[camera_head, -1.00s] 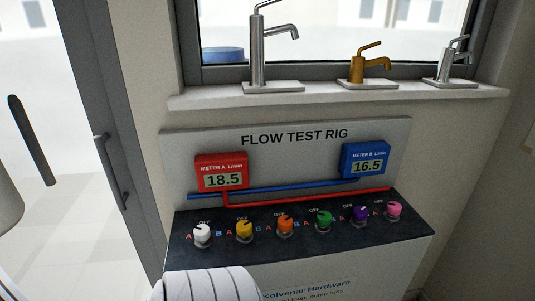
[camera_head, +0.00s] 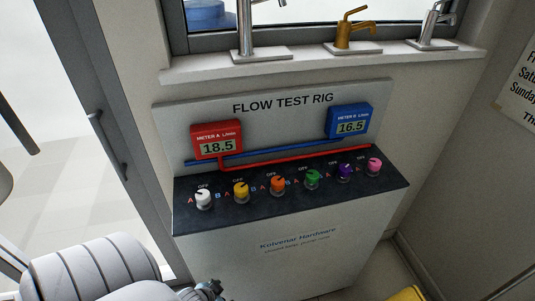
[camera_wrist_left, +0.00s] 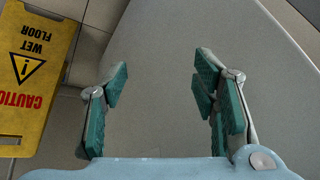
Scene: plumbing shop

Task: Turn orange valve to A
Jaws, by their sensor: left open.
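The orange valve (camera_head: 277,184) is the third knob from the left on the dark top of the flow test rig (camera_head: 290,250). It stands between a yellow valve (camera_head: 240,190) and a green valve (camera_head: 312,178), with A, B and OFF marks around the knobs. Its pointer is too small to read surely. In the head view my left arm is at the bottom left, below and apart from the knobs. My left gripper (camera_wrist_left: 160,105) is open and empty in the wrist view, over a smooth grey surface. My right gripper is not in view.
A white valve (camera_head: 204,198), purple valve (camera_head: 344,171) and pink valve (camera_head: 374,166) share the row. Red meter A (camera_head: 217,142) reads 18.5, blue meter B (camera_head: 350,121) 16.5. Taps stand on the sill (camera_head: 300,65) above. A yellow wet-floor sign (camera_wrist_left: 35,75) is at the wrist view's left.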

